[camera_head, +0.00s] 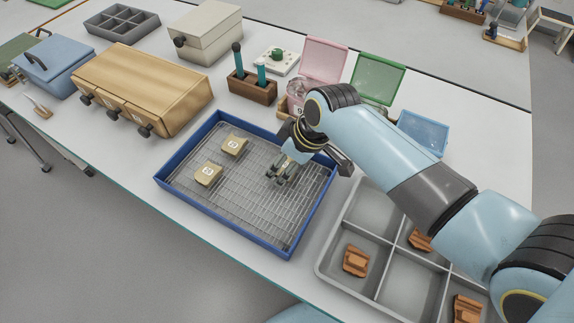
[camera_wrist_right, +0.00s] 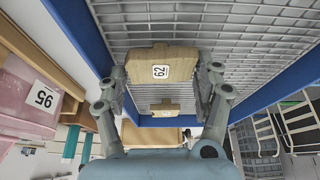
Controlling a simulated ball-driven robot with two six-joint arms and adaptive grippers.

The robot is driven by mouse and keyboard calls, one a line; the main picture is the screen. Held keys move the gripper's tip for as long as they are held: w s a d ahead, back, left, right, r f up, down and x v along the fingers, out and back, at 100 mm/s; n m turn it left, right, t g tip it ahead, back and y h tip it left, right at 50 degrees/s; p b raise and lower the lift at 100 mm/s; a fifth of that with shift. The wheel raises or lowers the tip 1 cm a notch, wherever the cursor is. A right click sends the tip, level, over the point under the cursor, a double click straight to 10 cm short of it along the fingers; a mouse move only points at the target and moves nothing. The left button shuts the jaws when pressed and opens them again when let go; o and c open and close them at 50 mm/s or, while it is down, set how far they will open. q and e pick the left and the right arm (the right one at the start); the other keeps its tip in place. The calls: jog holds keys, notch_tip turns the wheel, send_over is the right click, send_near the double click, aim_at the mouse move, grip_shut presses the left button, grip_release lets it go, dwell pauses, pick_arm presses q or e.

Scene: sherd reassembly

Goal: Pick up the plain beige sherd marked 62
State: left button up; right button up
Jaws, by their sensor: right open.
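The plain beige sherd marked 62 (camera_wrist_right: 141,64) lies on the wire grid of the blue tray, its label upright in the right wrist view. My right gripper (camera_wrist_right: 166,74) is open, with one finger on each side of this sherd and the sherd not clamped. In the head view the right gripper (camera_head: 282,178) is low over the right half of the blue tray (camera_head: 225,232) and hides what is under it. My left gripper is not in view.
Two other labelled beige sherds (camera_head: 234,146) (camera_head: 207,174) lie in the tray's left half; one shows beyond 62 in the wrist view (camera_wrist_right: 165,109). A grey divided tray (camera_head: 325,262) with reddish sherds stands right. Wooden drawers (camera_head: 150,85) and a pen holder (camera_head: 252,90) stand behind.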

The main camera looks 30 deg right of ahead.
jog(key=c, duration=0.8)
jog(key=shift+r, duration=0.1)
jog(key=shift+c, duration=0.2)
